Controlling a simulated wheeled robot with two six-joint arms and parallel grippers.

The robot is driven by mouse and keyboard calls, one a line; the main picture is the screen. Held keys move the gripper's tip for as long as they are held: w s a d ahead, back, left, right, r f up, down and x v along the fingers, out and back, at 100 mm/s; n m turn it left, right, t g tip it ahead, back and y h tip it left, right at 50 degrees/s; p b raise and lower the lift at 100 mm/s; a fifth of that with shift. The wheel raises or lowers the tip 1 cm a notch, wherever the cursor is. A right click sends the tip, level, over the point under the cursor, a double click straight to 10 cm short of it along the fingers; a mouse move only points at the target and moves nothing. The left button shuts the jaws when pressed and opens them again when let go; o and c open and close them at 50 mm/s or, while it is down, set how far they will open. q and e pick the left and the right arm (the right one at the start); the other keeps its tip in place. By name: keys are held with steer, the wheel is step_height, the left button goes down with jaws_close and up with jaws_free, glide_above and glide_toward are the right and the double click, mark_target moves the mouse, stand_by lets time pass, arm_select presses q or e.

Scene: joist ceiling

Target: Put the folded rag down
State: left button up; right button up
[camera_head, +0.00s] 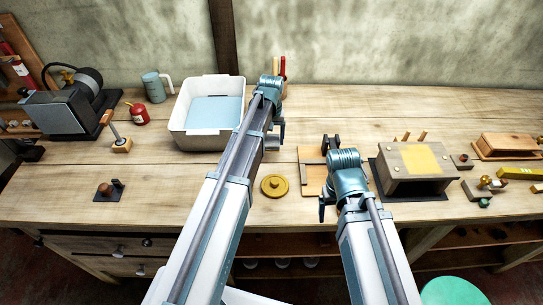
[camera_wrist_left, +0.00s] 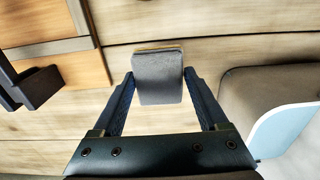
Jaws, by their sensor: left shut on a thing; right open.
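The folded rag (camera_wrist_left: 158,85) is a small grey flat pad in the left wrist view. It sits between the two fingers of my left gripper (camera_wrist_left: 157,76), which is shut on it. Bench planks show behind the rag; I cannot tell how far above them it is. In the head view my left gripper (camera_head: 280,134) is just right of the white tub, and the rag is mostly hidden by my arm. My right gripper (camera_head: 323,208) is open at the front of the wooden board, and its fingers are hard to make out.
A white tub (camera_head: 180,125) with a pale blue bottom stands left of my left arm. A brass disc (camera_head: 274,186) lies between my arms. A wooden board (camera_head: 310,157) and a box with a yellow top (camera_head: 388,162) are to the right. Bare bench (camera_head: 165,185) lies front left.

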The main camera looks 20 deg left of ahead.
mark_target(271, 158)
arm_select(q)
steer(key=shift+f+b, duration=2.55)
steer(key=shift+f, duration=0.65)
steer(key=shift+r, duration=0.15)
steer(key=o, duration=1.1)
step_height(271, 158, up, 12)
steer(key=p, duration=1.2)
steer(key=shift+r, duration=0.1)
